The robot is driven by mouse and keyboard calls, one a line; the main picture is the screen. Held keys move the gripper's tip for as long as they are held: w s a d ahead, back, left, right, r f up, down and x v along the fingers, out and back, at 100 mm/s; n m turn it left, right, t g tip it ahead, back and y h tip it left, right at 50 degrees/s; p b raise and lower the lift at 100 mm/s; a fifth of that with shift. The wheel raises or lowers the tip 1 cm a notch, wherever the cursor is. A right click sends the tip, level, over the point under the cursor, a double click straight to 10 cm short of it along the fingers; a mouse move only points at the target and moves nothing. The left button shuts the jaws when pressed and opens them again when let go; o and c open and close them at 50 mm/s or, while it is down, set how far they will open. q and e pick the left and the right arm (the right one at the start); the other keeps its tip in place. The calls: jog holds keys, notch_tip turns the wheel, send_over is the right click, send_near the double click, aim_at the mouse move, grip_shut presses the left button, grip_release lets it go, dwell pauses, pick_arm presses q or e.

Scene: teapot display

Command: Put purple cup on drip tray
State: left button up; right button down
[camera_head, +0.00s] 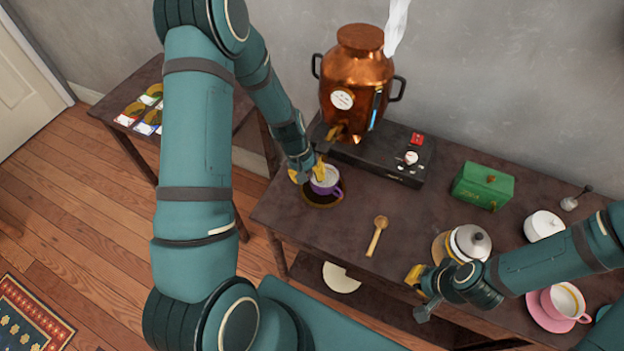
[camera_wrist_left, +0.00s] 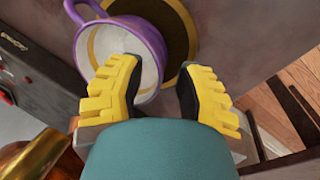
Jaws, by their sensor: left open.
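The purple cup (camera_head: 331,189), white inside, appears upright over the back part of the dark, gold-rimmed round drip tray (camera_head: 321,202) at the table's left end. In the left wrist view, the purple cup (camera_wrist_left: 150,42) overlaps one side of the drip tray (camera_wrist_left: 184,45). I cannot tell whether its whole base rests on the tray. My left gripper (camera_head: 308,170) is at the cup's rim. Its yellow fingers (camera_wrist_left: 160,88) are spread, one overlapping the cup's mouth and the other outside the cup. My right gripper (camera_head: 419,284) is near the table's front edge; its jaws are unclear.
A copper urn (camera_head: 357,82) with a tap stands behind the cup on a black base (camera_head: 392,158). A wooden spoon (camera_head: 377,236), green box (camera_head: 483,186), lidded pot (camera_head: 468,244) and pink cup (camera_head: 562,301) are to the right. Bare tabletop lies around the spoon.

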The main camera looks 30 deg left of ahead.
pick_arm(q)
jog(key=v, duration=0.2)
jog(key=shift+r, duration=0.35)
pick_arm(e)
jog(key=shift+r, duration=0.35)
pick_arm(q)
jog(key=s+a, duration=0.4)
jog(key=a, duration=0.7)
jog(key=shift+a+f, duration=0.15)
jog(key=shift+f, duration=0.25)
pick_arm(e)
jog(key=shift+f, duration=0.25)
jog(key=shift+s, duration=0.1)
